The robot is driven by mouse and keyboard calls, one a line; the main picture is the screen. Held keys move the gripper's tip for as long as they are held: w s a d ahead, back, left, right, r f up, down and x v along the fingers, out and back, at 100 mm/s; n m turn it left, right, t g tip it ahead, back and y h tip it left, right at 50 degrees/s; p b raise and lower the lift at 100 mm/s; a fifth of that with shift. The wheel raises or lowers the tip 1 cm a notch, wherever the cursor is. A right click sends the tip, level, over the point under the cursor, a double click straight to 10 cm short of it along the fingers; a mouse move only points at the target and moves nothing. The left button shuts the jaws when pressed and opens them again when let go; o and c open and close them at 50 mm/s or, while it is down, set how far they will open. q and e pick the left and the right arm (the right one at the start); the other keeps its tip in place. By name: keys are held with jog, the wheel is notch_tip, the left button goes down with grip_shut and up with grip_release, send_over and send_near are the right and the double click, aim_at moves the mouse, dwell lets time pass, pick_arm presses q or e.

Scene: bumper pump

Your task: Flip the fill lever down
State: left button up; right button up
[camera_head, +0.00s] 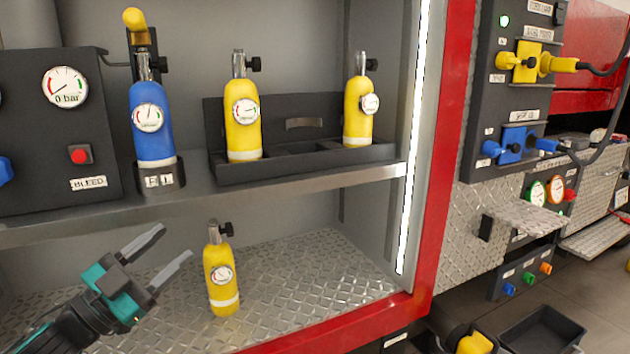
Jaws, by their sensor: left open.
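A yellow lever (138,26) points upward at the top left, above the blue cylinder (151,110). I take it for the fill lever. The blue cylinder stands upright in a dark holder (163,183) with a partly readable label, on the upper shelf. Its valve top meets the fitting under the lever. My left gripper (173,243) is open and empty at the lower left, below the upper shelf's edge. It is well below the lever and left of a yellow cylinder (221,270). My right gripper is not in view.
A dark panel (60,140) with a 0 bar gauge and a red BLEED button stands left of the blue cylinder. Two yellow cylinders (242,125) stand in a dark rack (305,165) to its right. The shelf edge (300,192) lies between my gripper and the lever.

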pick_arm(q)
jog(key=s+d+f+n+g+y, duration=0.1)
jog(key=s+d+f+n+y, duration=0.15)
jog(key=f, duration=0.35)
jog(key=s+d+f+n+y, duration=0.1)
jog(key=s+f+n+y, duration=0.15)
jog(key=f, duration=0.35)
jog(key=s+d+f+n+g+y, duration=0.1)
jog(key=s+d+f+n+y, duration=0.15)
jog(key=f, duration=0.35)
jog(key=s+d+f+n+g+y, duration=0.2)
jog(key=s+d+f+n+g, duration=0.3)
jog(key=s+f, duration=0.7)
notch_tip(320, 180, up, 11)
jog(key=s+a+m+y+p, duration=0.1)
jog(key=a+p, duration=0.1)
jog(key=p, duration=1.2)
jog(key=shift+a+f+p, duration=0.15)
jog(key=shift+a+p, duration=0.1)
jog(key=shift+p, duration=0.05)
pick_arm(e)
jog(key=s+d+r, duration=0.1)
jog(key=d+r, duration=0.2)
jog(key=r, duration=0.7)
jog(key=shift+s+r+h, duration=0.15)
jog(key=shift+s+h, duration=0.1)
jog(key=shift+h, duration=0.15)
